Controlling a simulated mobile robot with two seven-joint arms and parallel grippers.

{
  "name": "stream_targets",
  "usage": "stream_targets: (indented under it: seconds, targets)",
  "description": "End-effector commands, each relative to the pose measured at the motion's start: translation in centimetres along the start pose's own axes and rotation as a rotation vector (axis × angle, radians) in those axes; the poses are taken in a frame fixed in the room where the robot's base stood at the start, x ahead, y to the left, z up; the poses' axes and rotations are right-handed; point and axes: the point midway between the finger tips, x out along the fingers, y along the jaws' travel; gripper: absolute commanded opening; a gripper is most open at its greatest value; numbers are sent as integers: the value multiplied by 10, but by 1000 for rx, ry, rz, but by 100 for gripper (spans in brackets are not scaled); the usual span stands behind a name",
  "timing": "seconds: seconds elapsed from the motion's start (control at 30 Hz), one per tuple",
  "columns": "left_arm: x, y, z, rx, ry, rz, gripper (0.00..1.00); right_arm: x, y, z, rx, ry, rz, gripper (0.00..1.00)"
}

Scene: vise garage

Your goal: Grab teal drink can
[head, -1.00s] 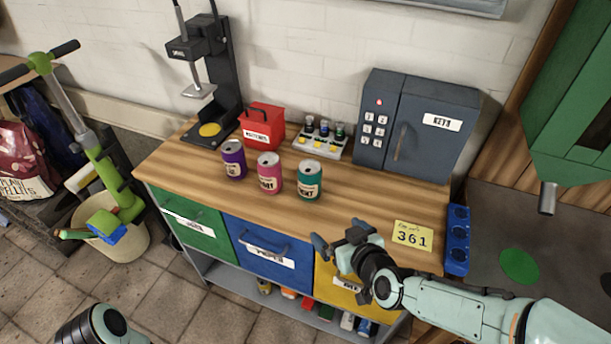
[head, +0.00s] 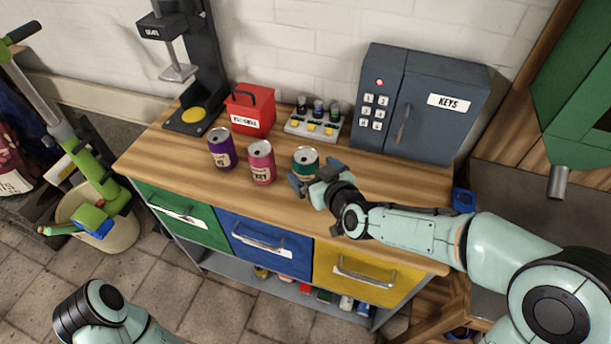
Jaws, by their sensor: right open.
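The teal drink can (head: 306,157) stands upright on the wooden bench top, to the right of a pink can (head: 261,162) and a purple can (head: 221,149). My right gripper (head: 308,184) is open at the near side of the teal can. Its fingers and wrist hide the can's lower part. I cannot tell whether the fingers touch it or reach around it. My left arm (head: 100,312) shows at the lower left; its gripper is out of view.
Behind the cans are a red box (head: 250,110), a tray of small bottles (head: 313,122) and a blue key safe (head: 420,104). A dark press (head: 188,60) stands at the back left. Green, blue and yellow drawers (head: 365,274) face the front. The bench top left of the cans is clear.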

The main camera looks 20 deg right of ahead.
Motion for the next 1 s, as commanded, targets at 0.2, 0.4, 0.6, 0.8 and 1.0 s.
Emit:
stream_targets:
  seconds: [0.2, 0.4, 0.6, 0.8, 1.0]
  targets:
    - [0, 0, 0, 0, 0, 0, 43, 29, 0, 10, 0, -5, 0, 99]
    - [-1, 1, 0, 0, 1, 0, 43, 50, 0, 8, 0, -2, -1, 99]
    - [-1, 0, 0, 0, 1, 0, 43, 51, 0, 8, 0, -1, 0, 99]
    - [-1, 0, 0, 0, 1, 0, 43, 51, 0, 9, 0, -2, 0, 50]
    - [-1, 0, 0, 0, 1, 0, 43, 51, 0, 8, 0, -2, 0, 44]
